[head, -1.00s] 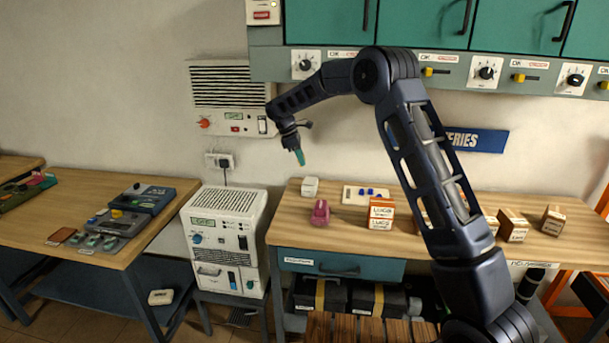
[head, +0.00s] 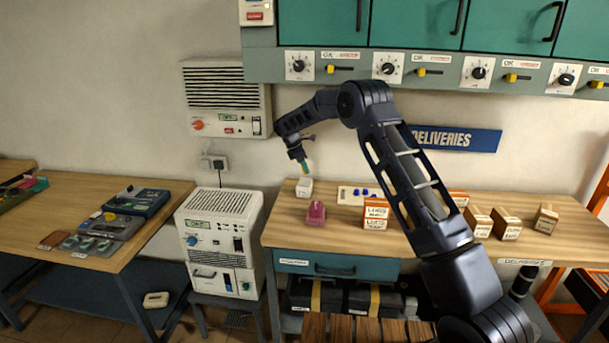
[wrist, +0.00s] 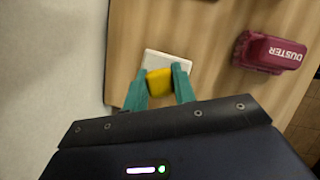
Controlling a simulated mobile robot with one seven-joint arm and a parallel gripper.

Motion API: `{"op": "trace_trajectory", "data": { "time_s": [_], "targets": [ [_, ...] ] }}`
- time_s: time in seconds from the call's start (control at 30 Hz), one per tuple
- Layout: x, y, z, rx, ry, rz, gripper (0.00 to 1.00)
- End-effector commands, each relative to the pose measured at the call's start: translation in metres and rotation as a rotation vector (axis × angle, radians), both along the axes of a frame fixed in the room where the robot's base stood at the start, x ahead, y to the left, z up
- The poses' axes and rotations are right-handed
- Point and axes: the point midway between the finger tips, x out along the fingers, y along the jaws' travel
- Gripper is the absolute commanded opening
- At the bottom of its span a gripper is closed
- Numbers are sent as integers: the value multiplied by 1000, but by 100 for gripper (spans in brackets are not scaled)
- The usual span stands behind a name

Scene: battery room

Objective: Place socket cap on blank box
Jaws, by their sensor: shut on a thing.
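My gripper (head: 306,168) has teal fingers and points down over the left end of the right-hand workbench. In the wrist view my gripper (wrist: 160,88) is shut on a small yellow piece, which I take for the socket cap (wrist: 159,83). The plain white box, the blank box (head: 304,188), stands on the bench right below the fingers. In the wrist view the white box (wrist: 170,58) shows behind the cap, partly hidden by it. I cannot tell whether cap and box touch.
A dark pink duster (head: 315,213) lies just in front of the box. A white tray with blue pieces (head: 349,195) and a labelled carton (head: 375,214) stand to the right. The wall is close behind; a wall unit (head: 226,97) hangs at left.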

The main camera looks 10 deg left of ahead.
Motion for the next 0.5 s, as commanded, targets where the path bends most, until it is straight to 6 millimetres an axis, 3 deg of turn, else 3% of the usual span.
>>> {"op": "trace_trajectory", "data": {
  "time_s": [0.2, 0.5],
  "targets": [
    [0, 0, -31, 0, 1, 0, 5],
    [0, 0, -33, 0, 1, 0, 5]
  ]
}}
